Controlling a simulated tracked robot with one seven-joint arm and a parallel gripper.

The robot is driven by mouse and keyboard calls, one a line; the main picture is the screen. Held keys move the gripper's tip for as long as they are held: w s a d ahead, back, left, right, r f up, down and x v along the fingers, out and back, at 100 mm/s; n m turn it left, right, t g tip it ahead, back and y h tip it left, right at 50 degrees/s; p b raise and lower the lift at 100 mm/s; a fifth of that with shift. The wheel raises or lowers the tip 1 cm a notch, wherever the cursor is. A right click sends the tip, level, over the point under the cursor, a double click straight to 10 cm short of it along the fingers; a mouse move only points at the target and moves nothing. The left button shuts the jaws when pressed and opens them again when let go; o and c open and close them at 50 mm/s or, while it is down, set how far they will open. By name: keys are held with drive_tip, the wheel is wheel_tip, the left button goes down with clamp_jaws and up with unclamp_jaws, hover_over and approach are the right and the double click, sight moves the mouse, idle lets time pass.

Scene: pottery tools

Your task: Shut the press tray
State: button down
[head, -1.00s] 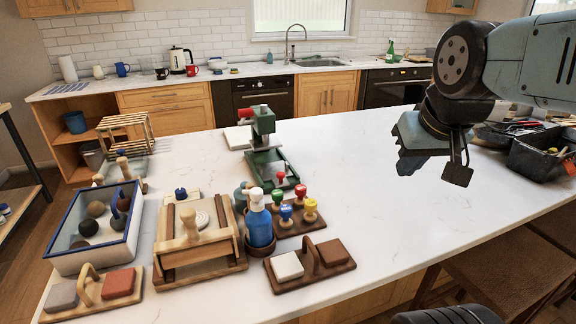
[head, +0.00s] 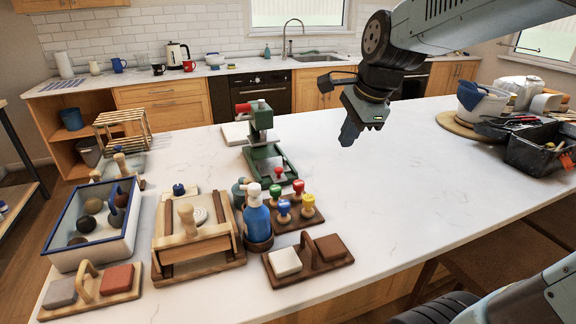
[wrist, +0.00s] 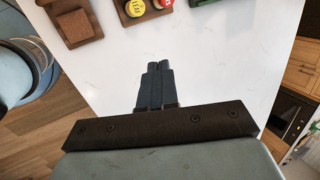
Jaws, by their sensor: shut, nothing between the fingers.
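A green press (head: 262,130) with a red part at its upper left stands on the white counter. Its green tray (head: 268,163) sticks out at the front, toward the lower right, with a red knob (head: 278,173) at its front end. My gripper (head: 348,142) is in the air to the right of the press, clear of it, fingers pointing down. The fingers are shut and empty, and they also show together in the wrist view (wrist: 156,82).
Several coloured stamps (head: 297,210) and a blue bottle (head: 257,219) stand in front of the press. A wooden box (head: 200,259) and a blue-rimmed bin (head: 94,252) are at left. A dark caddy (head: 540,155) is at right. The counter right of the press is bare.

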drive_tip(key=w+a+f+m+g, duration=0.1)
drive_tip(key=w+a+f+m, duration=0.4)
drive_tip(key=w+a+m, duration=0.5)
drive_tip(key=m, duration=0.2)
approach(283, 179)
drive_tip(key=shift+g, duration=0.3)
drive_tip(key=f, duration=0.1)
drive_tip(key=s+d+f, duration=0.1)
drive_tip(key=d+f, duration=0.1)
drive_tip(key=shift+s+f, duration=0.2)
drive_tip(key=shift+s, duration=0.05)
drive_tip(key=shift+w+a+f, duration=0.15)
drive_tip(key=shift+w+a, duration=0.6)
drive_tip(key=shift+w, duration=0.1)
drive_tip(key=shift+w+a+f, duration=0.1)
drive_tip(key=shift+w+a, duration=0.45)
drive_tip(key=shift+w, duration=0.1)
